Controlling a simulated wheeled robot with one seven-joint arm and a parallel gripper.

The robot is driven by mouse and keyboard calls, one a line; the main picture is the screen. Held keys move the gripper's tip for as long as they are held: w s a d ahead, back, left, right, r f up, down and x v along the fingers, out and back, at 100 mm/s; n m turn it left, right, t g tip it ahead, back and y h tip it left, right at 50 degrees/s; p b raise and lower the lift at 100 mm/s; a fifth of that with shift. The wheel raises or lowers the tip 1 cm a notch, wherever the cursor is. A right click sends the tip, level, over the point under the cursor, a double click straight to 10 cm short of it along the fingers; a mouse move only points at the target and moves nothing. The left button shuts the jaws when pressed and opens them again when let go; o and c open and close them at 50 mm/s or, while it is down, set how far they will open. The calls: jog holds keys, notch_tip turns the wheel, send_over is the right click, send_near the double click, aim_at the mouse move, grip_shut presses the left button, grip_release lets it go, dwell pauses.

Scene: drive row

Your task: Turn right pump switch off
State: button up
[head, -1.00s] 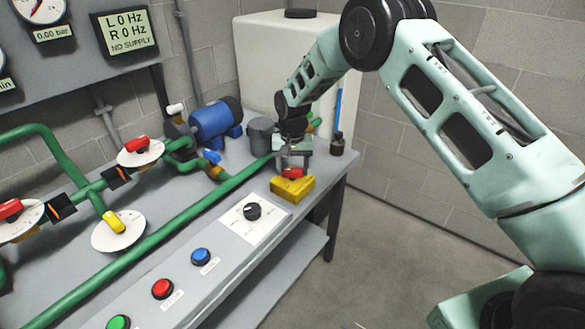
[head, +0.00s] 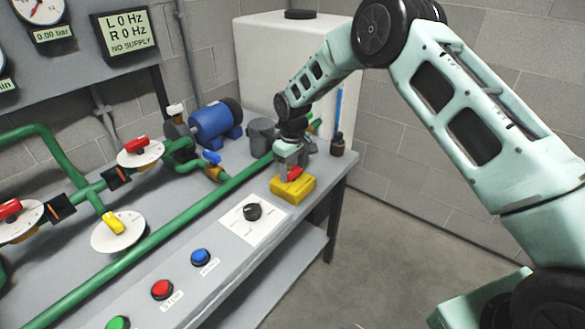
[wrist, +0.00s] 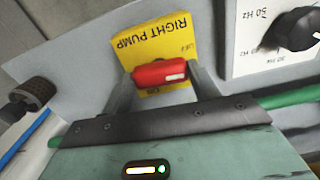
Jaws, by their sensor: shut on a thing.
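The right pump switch is a yellow box (head: 293,190) with a red handle (head: 295,174) on top, at the right end of the bench. In the wrist view, the yellow face (wrist: 150,40) reads "RIGHT PUMP", with smaller lettering partly hidden by the handle and fingers. The red handle (wrist: 160,74) lies between the fingers there. My gripper (head: 289,169) reaches down from above and is shut on the red handle. In the wrist view, its fingers (wrist: 163,84) stand on either side of the handle.
A black knob (head: 252,211) on a white plate sits left of the switch. Blue, red and green buttons run along the front edge. The display (head: 124,31) reads L 0 Hz, R 0 Hz, NO SUPPLY.

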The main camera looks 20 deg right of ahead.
aim_at(292, 170)
jog(key=shift+n, duration=0.5)
jog(key=o, duration=1)
jog(key=shift+r, duration=0.1)
notch_tip(292, 170, up, 17)
jog(key=shift+r+b, duration=0.15)
jog(key=shift+b, duration=0.45)
jog(key=s+a+r, duration=0.2)
jog(key=s+a, duration=0.1)
jog(key=s, duration=0.3)
jog(key=s+a+r+y+p, duration=0.1)
jog(key=s+a+r, duration=0.1)
jog(key=s+a, duration=0.35)
jog(key=s+a+r, duration=0.1)
jog(key=s, duration=0.7)
jog(key=s+d, duration=0.1)
jog(key=s, duration=0.6)
jog(key=s+d+f, duration=0.1)
jog(key=s, duration=0.7)
jog(key=s+d+p, duration=0.1)
jog(key=s, duration=0.7)
jog(key=shift+s+d+f, duration=0.25)
jog(key=shift+d+f, duration=0.05)
jog(key=shift+f, duration=0.05)
